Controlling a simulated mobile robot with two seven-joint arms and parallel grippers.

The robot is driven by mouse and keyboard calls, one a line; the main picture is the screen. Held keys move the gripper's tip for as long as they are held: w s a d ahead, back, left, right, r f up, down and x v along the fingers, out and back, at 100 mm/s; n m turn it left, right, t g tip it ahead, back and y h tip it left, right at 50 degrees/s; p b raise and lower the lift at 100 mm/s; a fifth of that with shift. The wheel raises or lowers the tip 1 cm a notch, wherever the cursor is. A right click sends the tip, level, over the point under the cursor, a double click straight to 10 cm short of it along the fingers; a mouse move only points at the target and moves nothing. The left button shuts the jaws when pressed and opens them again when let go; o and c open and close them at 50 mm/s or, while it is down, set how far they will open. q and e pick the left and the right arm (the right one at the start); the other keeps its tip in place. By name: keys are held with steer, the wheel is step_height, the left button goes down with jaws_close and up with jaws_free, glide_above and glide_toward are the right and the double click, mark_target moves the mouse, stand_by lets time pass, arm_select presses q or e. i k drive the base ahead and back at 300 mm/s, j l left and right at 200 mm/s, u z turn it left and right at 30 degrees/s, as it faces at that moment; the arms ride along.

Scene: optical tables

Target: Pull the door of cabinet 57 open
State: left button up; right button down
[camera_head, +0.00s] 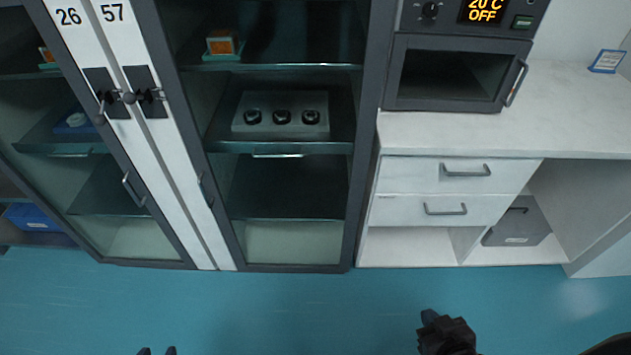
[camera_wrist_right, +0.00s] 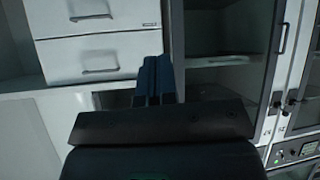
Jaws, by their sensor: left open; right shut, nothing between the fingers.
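Cabinet 57 (camera_head: 355,140) has a dark-framed glass door, which looks closed, beside a white strip marked 57 (camera_head: 112,12). A thin bar handle (camera_head: 205,188) is on the door's left side. A dark latch plate with a knob (camera_head: 146,92) sits higher up. The door handle (camera_wrist_right: 283,38) also shows in the right wrist view, which is upside down. My left gripper (camera_head: 157,351) is open at the bottom edge, below and apart from the door. My right gripper (camera_head: 430,317) is shut and empty over the floor, right of the cabinet; its fingers (camera_wrist_right: 155,80) meet in the wrist view.
Cabinet 26 (camera_head: 100,185) adjoins on the left with its own handle and latch. Inside cabinet 57 are a grey box with three knobs (camera_head: 281,115) and an orange item (camera_head: 222,44). White drawers (camera_head: 405,174) and an oven (camera_head: 450,72) stand right. The blue floor (camera_head: 270,310) is clear.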

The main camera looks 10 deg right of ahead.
mark_target(151, 21)
steer(key=j+u, duration=0.15)
steer(key=u, duration=0.3)
steer(key=k+j+u, duration=0.1)
steer(key=j+u, duration=0.15)
steer(key=u, duration=0.2)
steer(key=j+u, duration=0.2)
steer(key=u, duration=0.25)
